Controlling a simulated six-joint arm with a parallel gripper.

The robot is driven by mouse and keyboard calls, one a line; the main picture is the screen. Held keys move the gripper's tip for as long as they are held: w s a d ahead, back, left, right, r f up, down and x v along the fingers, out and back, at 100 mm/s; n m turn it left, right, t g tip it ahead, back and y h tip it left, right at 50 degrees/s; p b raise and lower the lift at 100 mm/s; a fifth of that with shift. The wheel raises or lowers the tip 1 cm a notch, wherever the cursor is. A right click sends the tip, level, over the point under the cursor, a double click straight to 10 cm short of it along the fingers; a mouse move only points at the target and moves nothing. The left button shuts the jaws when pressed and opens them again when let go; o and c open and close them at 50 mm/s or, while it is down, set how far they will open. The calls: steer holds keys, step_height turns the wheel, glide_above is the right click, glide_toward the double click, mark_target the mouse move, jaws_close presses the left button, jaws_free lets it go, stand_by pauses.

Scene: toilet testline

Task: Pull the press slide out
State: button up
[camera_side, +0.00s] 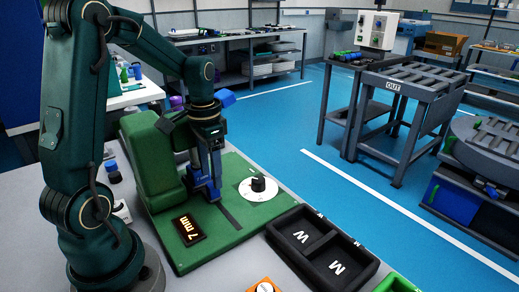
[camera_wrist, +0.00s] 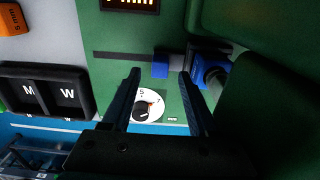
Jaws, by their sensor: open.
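The press is a green base plate (camera_side: 235,222) with a tall rounded green body (camera_side: 150,165) at its left in the side view. A small blue block (camera_wrist: 161,67), seemingly part of the press slide, sits at the end of a dark slot (camera_wrist: 122,56). My gripper (camera_wrist: 161,75) is open and points down at the plate. In the wrist view the blue block appears between its fingertips; I cannot tell whether they touch it. In the side view my gripper (camera_side: 213,192) hides most of the slide.
A white dial (camera_side: 260,188) with a black knob and a lit "7 mm" display (camera_side: 188,229) are on the plate. A black tray (camera_side: 335,268) marked W and M stands to the right. An orange block (camera_side: 265,285) lies at the front edge of the picture.

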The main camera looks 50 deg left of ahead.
mark_target(212, 184)
steer(key=shift+f, duration=2.1)
steer(key=shift+c, duration=0.3)
jaws_close()
steer(key=shift+r, duration=0.1)
